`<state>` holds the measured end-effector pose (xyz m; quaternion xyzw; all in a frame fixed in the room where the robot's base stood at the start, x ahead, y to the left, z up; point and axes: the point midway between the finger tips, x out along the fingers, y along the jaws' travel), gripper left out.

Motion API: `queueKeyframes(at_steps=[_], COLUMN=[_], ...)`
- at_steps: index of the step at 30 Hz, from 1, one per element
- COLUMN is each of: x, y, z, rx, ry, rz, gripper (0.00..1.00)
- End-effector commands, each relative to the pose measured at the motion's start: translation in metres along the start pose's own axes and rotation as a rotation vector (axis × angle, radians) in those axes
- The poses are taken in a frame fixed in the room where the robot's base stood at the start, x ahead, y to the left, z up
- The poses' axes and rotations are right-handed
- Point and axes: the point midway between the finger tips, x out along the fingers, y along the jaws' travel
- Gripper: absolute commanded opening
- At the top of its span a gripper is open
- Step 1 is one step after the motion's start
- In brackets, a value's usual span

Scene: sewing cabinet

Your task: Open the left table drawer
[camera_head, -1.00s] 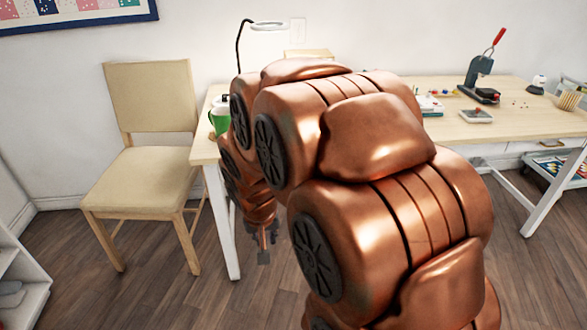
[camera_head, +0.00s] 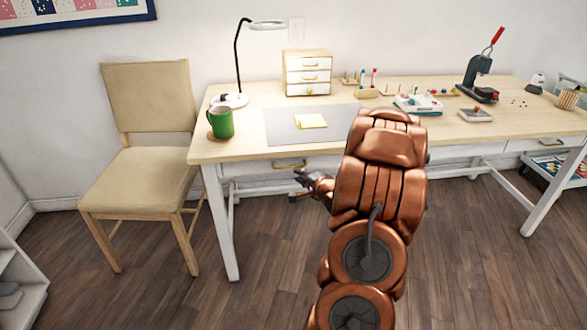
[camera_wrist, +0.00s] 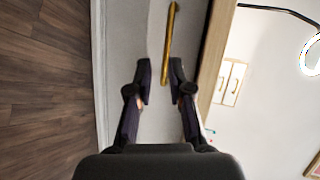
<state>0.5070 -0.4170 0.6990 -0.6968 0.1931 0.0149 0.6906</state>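The left table drawer (camera_head: 250,170) has a pale front under the tabletop's left part and looks shut. Its brass bar handle (camera_head: 289,166) shows just left of my gripper (camera_head: 307,183). In the wrist view the drawer front (camera_wrist: 130,35) runs up the picture, with the handle (camera_wrist: 170,40) long and upright. My gripper (camera_wrist: 160,78) is open there, its two dark fingers apart. One end of the handle appears in the gap between the fingertips; I cannot tell whether they touch it. My arm hides the table front right of the handle.
The wooden tabletop (camera_head: 245,145) carries a green mug (camera_head: 221,122), a lamp (camera_head: 230,100), a grey mat (camera_head: 283,131) and a small drawer box (camera_head: 307,75). A beige chair (camera_head: 140,180) stands left of the table. The floor (camera_head: 270,280) in front is clear.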

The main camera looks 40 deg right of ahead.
Motion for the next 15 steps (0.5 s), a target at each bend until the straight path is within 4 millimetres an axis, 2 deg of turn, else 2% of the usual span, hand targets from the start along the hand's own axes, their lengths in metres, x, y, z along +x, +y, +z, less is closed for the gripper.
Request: queueKeyframes(at_steps=[3, 8, 15], x=[-0.004, -0.003, 0.027], y=[0.003, -0.001, -0.002], z=[-0.01, -0.013, -0.011], rx=[0.088, 0.128, 0.129], ry=[-0.007, -0.015, -0.019], rz=[-0.063, -0.101, -0.1], gripper=[0.2, 0.2, 0.2])
